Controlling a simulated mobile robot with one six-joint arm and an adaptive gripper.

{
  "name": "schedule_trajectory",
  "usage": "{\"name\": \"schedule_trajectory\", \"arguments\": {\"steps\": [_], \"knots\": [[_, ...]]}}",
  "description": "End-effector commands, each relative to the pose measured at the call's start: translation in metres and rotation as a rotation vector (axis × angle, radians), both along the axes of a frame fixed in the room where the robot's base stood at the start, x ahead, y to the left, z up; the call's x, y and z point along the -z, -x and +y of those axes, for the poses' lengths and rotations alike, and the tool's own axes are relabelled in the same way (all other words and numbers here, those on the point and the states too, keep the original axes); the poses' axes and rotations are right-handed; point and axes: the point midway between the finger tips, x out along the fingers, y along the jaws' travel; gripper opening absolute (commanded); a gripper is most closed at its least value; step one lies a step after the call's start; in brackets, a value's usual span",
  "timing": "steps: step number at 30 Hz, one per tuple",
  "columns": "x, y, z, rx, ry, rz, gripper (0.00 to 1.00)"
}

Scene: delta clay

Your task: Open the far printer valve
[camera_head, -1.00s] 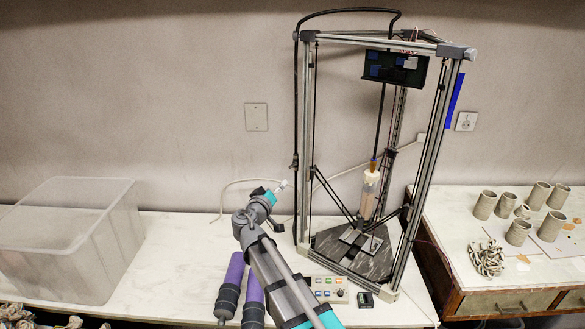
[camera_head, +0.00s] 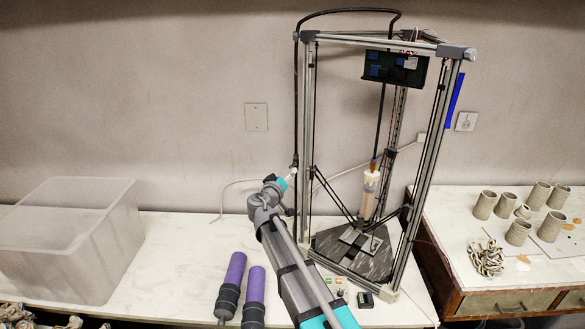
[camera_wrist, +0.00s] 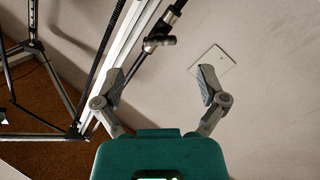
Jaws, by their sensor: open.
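The far printer valve (camera_wrist: 158,42) is a dark fitting with a short cross handle on a thin black pipe beside the printer's left post. In the wrist view it lies ahead of my gripper (camera_wrist: 160,84), roughly between the lines of the two fingers. My fingers are spread wide with nothing between them, and the handle appears beyond the fingertips, apart from them. In the head view my gripper (camera_head: 292,173) is close to the left post at the valve's height and partly hides that spot. I cannot tell the handle's exact setting.
The printer frame (camera_head: 437,140) stands just right of my arm, with its post (camera_wrist: 125,35) close to the left finger. A wall plate (camera_wrist: 218,62) is behind. Clay cups (camera_head: 485,205) are far right.

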Motion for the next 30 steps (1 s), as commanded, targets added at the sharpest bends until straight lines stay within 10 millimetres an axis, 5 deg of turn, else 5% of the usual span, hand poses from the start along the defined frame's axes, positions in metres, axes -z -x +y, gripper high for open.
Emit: {"name": "schedule_trajectory", "arguments": {"steps": [12,26,30], "knots": [[0.0,-0.051,-0.014,0.001,0.0,0.0,0.91],[0.0,-0.057,-0.017,0.0,0.0,0.0,0.91],[0.0,-0.057,-0.017,0.0,0.0,0.0,0.69]]}}
